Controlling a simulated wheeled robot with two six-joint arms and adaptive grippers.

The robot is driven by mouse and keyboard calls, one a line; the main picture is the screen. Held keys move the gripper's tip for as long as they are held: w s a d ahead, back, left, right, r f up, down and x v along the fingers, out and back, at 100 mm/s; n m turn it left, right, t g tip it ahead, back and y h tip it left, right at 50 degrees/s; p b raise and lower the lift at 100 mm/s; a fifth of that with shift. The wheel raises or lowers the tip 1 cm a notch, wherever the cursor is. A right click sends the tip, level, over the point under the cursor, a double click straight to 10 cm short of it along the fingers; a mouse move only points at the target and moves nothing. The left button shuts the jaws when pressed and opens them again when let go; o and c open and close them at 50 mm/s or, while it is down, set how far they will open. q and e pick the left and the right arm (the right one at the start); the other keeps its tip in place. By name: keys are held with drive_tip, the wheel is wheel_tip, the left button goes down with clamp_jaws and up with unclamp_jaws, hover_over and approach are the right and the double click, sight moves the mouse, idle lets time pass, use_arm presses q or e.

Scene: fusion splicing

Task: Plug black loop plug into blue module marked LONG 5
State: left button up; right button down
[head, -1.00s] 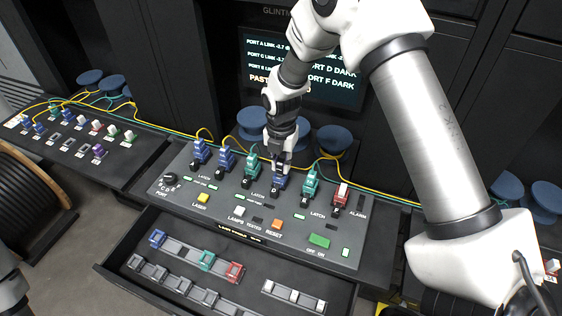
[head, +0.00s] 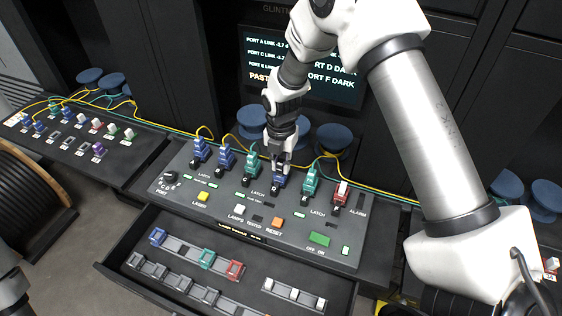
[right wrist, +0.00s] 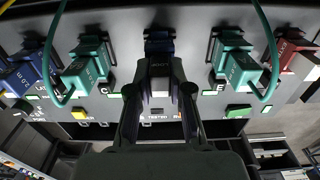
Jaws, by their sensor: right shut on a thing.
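The blue module (head: 277,185) sits upright in the slot marked D on the sloped panel; its marking is not readable to me. My right gripper (head: 280,163) is directly over it, shut on the black loop plug. In the right wrist view the black loop plug (right wrist: 159,72) is between the two fingers, with white lettering on it. The top of the blue module (right wrist: 159,38) shows just beyond the plug. The plug hides most of the module, and I cannot tell how deep it sits.
Teal modules (head: 252,166) (head: 309,187) with looping cables stand either side, close to the gripper. A red module (head: 341,194) is at the right, blue ones (head: 200,152) at the left. An open drawer (head: 120,270) with spare modules lies in front. A screen (head: 330,75) is behind.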

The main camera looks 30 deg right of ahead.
drive_tip(key=shift+f, duration=0.2)
drive_tip(key=c, duration=1)
unclamp_jaws()
wheel_tip(320, 180, up, 12)
drive_tip(key=shift+r, duration=0.1)
